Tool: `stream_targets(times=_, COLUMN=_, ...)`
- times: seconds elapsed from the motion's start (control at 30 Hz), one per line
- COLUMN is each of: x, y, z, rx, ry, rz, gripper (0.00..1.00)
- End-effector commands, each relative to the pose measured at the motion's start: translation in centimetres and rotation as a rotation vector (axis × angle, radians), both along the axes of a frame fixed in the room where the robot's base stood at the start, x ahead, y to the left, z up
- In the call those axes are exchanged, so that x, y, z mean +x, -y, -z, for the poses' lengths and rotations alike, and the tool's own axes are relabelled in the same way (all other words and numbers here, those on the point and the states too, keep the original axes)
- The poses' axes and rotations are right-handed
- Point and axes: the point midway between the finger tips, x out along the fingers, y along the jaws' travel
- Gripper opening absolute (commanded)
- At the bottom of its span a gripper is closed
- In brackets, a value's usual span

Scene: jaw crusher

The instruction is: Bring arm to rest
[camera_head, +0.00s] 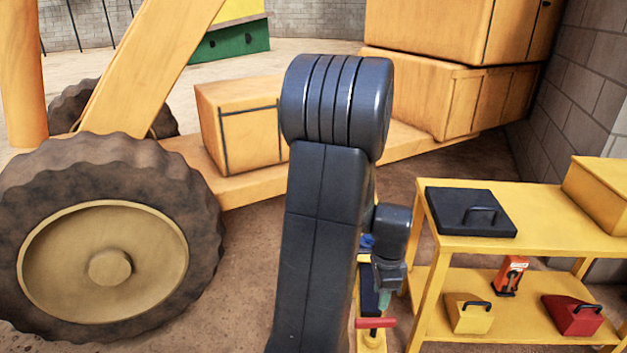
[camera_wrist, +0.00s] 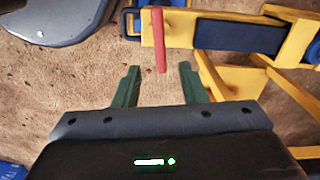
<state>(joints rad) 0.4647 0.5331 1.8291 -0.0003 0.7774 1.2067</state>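My arm stands tall in the middle of the head view and hides part of the scene. My gripper (camera_head: 384,300) points down to the right of it, just above a red bar (camera_head: 375,323) on a yellow and dark part. In the wrist view, my gripper's green fingers (camera_wrist: 160,68) are spread apart with nothing clamped between them. The red bar (camera_wrist: 158,40) shows ahead of them, its near end about level with the fingertips in the picture. Clear gaps show on both sides of it. I cannot tell the depth between bar and fingers.
A yellow two-level bench (camera_head: 540,233) stands close right of my gripper, with a black case (camera_head: 470,211) on top and a red box (camera_head: 572,315) below. A large wheel (camera_head: 105,250) of a yellow machine stands left. Brown ground lies between wheel and arm.

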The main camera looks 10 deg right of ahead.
Motion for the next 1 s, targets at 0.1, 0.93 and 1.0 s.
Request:
stream_targets(times=0.1, x=-0.1, y=-0.1, z=2.8, rx=0.003, ry=-0.006, rz=0.0, gripper=0.38)
stream_targets(times=0.93, x=-0.1, y=-0.1, z=11.8, rx=0.001, ry=-0.002, rz=-0.021, gripper=0.38)
stream_targets(times=1.0, x=-0.1, y=0.0, z=11.8, rx=0.001, ry=-0.002, rz=-0.021, gripper=0.38)
